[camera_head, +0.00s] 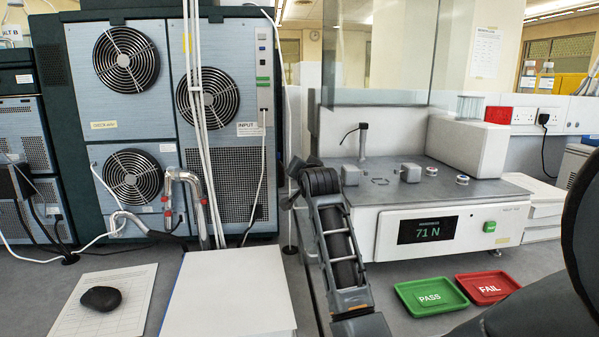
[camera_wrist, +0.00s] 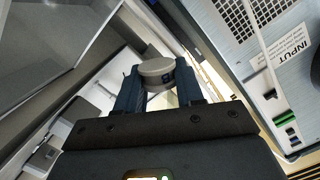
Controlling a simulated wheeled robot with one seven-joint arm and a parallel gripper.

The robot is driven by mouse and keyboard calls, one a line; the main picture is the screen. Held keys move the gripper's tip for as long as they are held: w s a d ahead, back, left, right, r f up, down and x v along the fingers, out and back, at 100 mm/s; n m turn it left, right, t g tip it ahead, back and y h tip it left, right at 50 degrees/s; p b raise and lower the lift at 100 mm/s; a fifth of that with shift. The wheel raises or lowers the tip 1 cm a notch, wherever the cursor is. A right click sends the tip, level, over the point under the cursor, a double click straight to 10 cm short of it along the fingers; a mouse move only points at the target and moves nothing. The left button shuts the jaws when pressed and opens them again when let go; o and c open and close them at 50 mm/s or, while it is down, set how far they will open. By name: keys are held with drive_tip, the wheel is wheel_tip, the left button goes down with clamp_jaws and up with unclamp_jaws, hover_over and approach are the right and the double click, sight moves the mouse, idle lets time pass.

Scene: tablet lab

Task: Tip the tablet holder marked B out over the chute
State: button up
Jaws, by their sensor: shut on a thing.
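My gripper (camera_wrist: 157,74) is shut on a small round grey-beige holder (camera_wrist: 155,67), held between its two dark blue fingers. A small dark blue mark shows on the holder's side, but its letter cannot be read. In the head view my gripper (camera_head: 293,170) is raised at the left end of the tester, seen mostly from behind, and the held holder cannot be made out. Two small round pieces, one nearer (camera_head: 462,180) and one farther (camera_head: 431,171), stand on the tester's top (camera_head: 480,190). I cannot clearly identify the chute.
The tester shows 71 N on its display (camera_head: 427,230). Two grey blocks (camera_head: 350,175) (camera_head: 410,173) sit on its top, with a clear screen (camera_head: 385,50) behind. The green PASS tray (camera_head: 410,304) and red FAIL tray (camera_head: 510,277) lie in front. Fan cabinets (camera_head: 130,120) stand left.

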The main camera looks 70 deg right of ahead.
drive_tip(key=shift+s+d+f+m+t+b, duration=0.1)
drive_tip(key=shift+f+m+t+b, duration=0.05)
drive_tip(key=shift+m+b, duration=0.6)
drive_tip(key=shift+s+d+f+m+t+b, duration=0.1)
drive_tip(key=shift+s+m+t+b, duration=0.1)
drive_tip(key=shift+m+b, duration=0.5)
drive_tip(key=shift+s+f+m+t+b, duration=0.15)
drive_tip(key=shift+m+b, duration=0.25)
drive_tip(key=shift+m, duration=0.65)
drive_tip(key=shift+s+d+f+m+t+h+b, duration=0.1)
drive_tip(key=shift+f+m+t+b, duration=0.05)
drive_tip(key=shift+m+b, duration=0.7)
drive_tip(key=shift+s+d+f+m+t+h+b, duration=0.15)
drive_tip(key=shift+m+b, duration=0.55)
drive_tip(key=shift+m, duration=0.4)
drive_tip(key=shift+s+a+f+m+t+h+b, duration=0.1)
drive_tip(key=shift+m+b, duration=0.65)
drive_tip(key=shift+m, duration=0.2)
drive_tip(key=shift+s+d+f+m+h+b, duration=0.15)
drive_tip(key=shift+s+m+h, duration=0.1)
drive_tip(key=shift+m, duration=0.95)
drive_tip(key=shift+s+d+m+h+b, duration=0.1)
drive_tip(key=shift+s+d+m, duration=0.1)
drive_tip(key=shift+m, duration=1)
drive_tip(key=shift+s+d+f+m+h+b, duration=0.1)
drive_tip(key=shift+s+m+h, duration=0.15)
drive_tip(key=shift+m, duration=0.95)
drive_tip(key=shift+r, duration=0.1)
